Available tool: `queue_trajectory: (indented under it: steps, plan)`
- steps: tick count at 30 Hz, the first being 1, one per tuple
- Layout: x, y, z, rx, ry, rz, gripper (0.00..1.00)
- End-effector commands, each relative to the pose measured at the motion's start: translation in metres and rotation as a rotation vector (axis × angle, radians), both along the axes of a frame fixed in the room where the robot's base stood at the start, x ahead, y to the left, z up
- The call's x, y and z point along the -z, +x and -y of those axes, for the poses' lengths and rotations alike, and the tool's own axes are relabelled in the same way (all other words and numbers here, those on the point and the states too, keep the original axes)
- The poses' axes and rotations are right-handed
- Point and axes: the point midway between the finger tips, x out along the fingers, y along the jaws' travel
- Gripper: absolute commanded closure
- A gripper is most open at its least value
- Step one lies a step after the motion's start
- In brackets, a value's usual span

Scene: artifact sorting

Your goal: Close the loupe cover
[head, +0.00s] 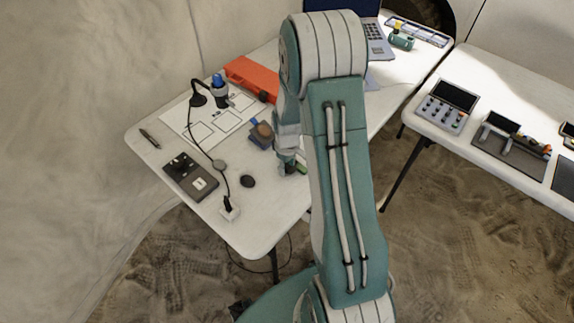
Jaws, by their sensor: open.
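I cannot tell for sure which thing is the loupe or whether its cover is open. A small black rounded object (248,181) lies near the table's front edge and may be it. A dark case (261,141) with a brown round part and a blue part stands further back, just left of my gripper. My gripper (289,168) points down at the table's right side, open, partly hidden by my arm. A small green object (301,168) shows beside its fingertips; I cannot tell whether they touch.
The white table (255,225) holds a black lamp (198,98), a blue-topped bottle (219,88), an orange case (252,78), a printed sheet (205,128), a dark grey box (190,177), a pen (149,138) and a cable. A second table (505,80) stands right.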

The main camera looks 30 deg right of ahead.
Motion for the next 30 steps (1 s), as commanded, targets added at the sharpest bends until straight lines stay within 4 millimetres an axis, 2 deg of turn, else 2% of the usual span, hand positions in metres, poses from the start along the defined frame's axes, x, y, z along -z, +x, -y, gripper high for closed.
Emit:
queue_trajectory:
  steps: [2, 3, 5, 6, 7, 20, 30]
  plan:
    - [-0.0003, 0.0001, 0.0001, 0.0, 0.0, 0.0, 0.46]
    - [-0.0003, 0.0001, 0.0001, 0.0, 0.0, 0.0, 0.5]
    - [-0.0004, 0.0001, 0.0001, 0.0, 0.0, 0.0, 0.77]
    - [-0.0004, 0.0001, 0.0001, 0.0, 0.0, 0.0, 0.95]
    - [-0.0004, 0.0001, 0.0001, 0.0, 0.0, 0.0, 1.0]
    - [-0.0004, 0.0014, -0.0006, 0.031, 0.0, 0.0, 1.0]
    - [-0.0004, 0.0097, -0.0032, 0.24, 0.0, -0.001, 1.0]
